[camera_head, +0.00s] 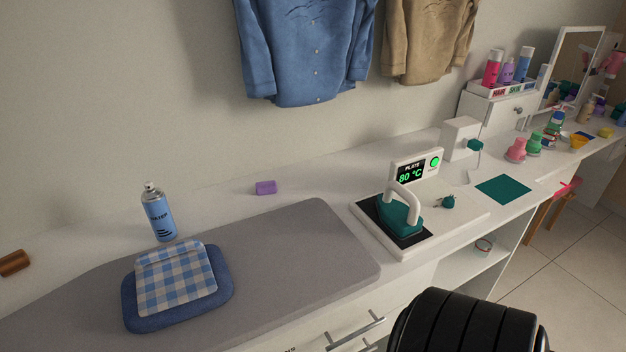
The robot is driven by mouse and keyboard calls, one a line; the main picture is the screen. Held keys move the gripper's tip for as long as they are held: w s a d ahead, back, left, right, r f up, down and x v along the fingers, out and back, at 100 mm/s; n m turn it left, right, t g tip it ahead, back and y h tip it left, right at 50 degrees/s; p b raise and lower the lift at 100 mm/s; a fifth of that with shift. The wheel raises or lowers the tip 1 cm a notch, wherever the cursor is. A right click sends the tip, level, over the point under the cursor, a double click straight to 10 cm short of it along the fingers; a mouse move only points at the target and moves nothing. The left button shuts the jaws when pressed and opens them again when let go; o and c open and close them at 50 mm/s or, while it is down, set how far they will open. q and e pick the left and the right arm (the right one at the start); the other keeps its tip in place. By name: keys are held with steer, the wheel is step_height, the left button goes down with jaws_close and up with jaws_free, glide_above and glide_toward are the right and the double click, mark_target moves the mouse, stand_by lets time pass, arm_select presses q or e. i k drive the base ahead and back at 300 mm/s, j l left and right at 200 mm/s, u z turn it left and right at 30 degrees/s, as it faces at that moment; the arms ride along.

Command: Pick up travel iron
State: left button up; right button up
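The travel iron (401,214) has a teal body and a white looped handle. It rests on the dark plate (368,222) of a white heating stand, right of the ironing board. The stand's display (411,172) reads "PLATE 80 °C" in green, with a round green light beside it. Neither my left gripper nor my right gripper is in view, and nothing is touching the iron.
A grey ironing board (300,250) holds a checked cloth (175,278) on a blue pad (228,270). A blue spray can (158,212) and purple block (265,187) stand behind. A small teal knob (448,201) is right of the iron. Shirts (305,50) hang above.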

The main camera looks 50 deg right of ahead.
mark_target(404, 222)
steer(key=z, duration=2.3)
